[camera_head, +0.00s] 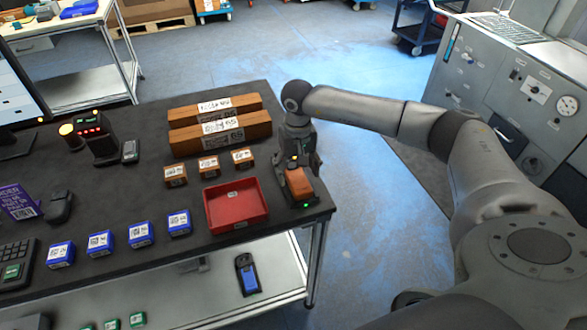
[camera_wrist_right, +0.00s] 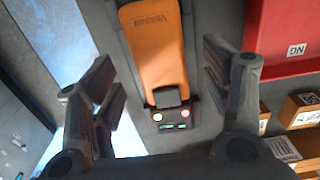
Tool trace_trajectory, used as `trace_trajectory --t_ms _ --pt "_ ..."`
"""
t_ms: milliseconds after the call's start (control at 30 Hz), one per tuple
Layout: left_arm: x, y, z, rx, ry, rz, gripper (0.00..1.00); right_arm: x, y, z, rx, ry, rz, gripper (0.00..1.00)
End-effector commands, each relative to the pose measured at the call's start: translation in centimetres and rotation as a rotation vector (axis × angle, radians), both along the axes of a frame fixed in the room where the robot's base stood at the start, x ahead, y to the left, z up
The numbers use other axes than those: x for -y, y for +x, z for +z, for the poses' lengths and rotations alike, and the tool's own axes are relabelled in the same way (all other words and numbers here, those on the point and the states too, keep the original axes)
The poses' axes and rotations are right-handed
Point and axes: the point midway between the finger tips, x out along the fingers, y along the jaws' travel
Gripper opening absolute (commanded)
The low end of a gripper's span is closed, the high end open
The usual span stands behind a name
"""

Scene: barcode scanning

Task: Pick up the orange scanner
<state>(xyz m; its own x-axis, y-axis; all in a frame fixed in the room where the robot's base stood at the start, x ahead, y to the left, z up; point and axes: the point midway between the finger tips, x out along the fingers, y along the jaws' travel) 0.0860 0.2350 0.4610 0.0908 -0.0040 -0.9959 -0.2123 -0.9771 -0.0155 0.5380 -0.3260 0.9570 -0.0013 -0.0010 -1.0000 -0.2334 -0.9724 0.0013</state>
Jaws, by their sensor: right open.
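The orange scanner (camera_head: 299,184) stands in a dark holder at the right edge of the dark table (camera_head: 150,190), just right of the red tray. In the right wrist view the scanner (camera_wrist_right: 155,45) lies between my fingers, its orange back facing the camera. My right gripper (camera_head: 298,160) is over the scanner, pointing down. In the wrist view its fingers (camera_wrist_right: 160,75) are spread, with a gap on each side of the scanner. It holds nothing. My left gripper is not in view.
The empty red tray (camera_head: 236,203) is close beside the scanner. Small brown boxes (camera_head: 209,166) and long brown boxes (camera_head: 220,133) lie behind it. Blue boxes (camera_head: 141,234) line the front. A blue-screened device (camera_head: 247,276) lies on the lower shelf. Open floor (camera_head: 370,225) is to the right.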

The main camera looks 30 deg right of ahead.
Motion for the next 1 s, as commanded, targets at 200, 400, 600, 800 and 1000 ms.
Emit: trace_trajectory --t_ms 200,400,600,800,1000 --pt "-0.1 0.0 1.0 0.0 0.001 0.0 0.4 0.0 0.0 -2.1 -0.001 0.0 0.0 0.71" --pt "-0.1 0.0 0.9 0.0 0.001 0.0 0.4 0.0 0.0 -2.2 0.001 0.001 0.0 0.71" --pt "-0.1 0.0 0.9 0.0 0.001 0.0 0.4 0.0 0.0 -2.2 0.001 0.001 0.0 0.48" --pt "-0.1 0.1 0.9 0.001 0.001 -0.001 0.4 0.0 0.0 -2.2 0.001 0.001 0.0 0.23" --pt "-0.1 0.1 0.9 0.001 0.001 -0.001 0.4 0.0 0.1 -2.1 0.002 0.001 0.0 0.15"
